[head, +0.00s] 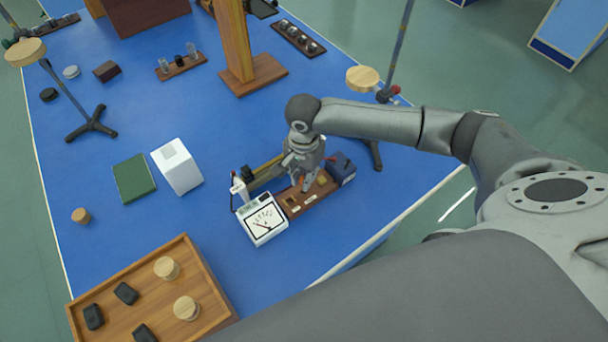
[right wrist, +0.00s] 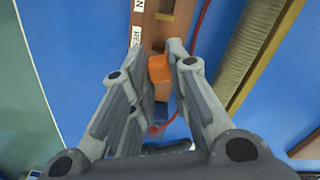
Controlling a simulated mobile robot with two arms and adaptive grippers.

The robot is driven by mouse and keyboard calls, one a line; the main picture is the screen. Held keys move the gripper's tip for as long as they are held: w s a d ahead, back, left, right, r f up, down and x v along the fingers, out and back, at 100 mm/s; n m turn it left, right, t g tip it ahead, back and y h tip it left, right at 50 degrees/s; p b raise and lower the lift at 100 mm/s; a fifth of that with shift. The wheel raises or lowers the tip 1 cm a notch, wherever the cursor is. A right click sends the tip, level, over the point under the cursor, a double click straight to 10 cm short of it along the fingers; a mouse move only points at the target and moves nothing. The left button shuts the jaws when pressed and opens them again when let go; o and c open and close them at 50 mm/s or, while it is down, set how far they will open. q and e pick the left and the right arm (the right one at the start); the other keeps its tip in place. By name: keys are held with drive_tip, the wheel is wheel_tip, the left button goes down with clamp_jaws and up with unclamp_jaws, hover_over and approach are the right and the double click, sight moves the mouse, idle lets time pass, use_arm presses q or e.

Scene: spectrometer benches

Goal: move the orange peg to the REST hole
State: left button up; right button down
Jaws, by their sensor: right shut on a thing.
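The orange peg (right wrist: 159,69) is between the fingertips of my right gripper (head: 304,182), which is shut on it. In the head view the peg (head: 303,185) shows only as a small orange patch under the gripper. It is over the brown wooden board (head: 291,207), which carries small white labels. In the right wrist view a label reading "RE…" (right wrist: 136,36) is partly cut off by the gripper, close to the peg. I cannot tell whether the peg's lower end is in a hole. My left gripper is not in view.
A white dial meter (head: 262,222) stands at the board's left end, a dark blue box (head: 341,168) at its right end. A coil on a bar (right wrist: 250,58) lies alongside. A red wire (right wrist: 200,25) runs near the board. A wooden tray (head: 212,277) is at the front left.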

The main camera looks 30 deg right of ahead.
drive_tip(key=shift+f+b, duration=0.5)
drive_tip(key=shift+f, duration=0.05)
drive_tip(key=shift+f+b, duration=0.35)
drive_tip(key=shift+b, duration=0.15)
drive_tip(key=shift+f+b, duration=0.35)
drive_tip(key=shift+b, duration=0.15)
drive_tip(key=shift+f, duration=0.1)
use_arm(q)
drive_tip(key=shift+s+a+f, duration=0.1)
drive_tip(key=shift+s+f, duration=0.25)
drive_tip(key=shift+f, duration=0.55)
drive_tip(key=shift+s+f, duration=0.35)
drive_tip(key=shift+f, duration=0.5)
use_arm(e)
drive_tip(key=shift+f, duration=0.85)
drive_tip(key=c, duration=1.3)
unclamp_jaws()
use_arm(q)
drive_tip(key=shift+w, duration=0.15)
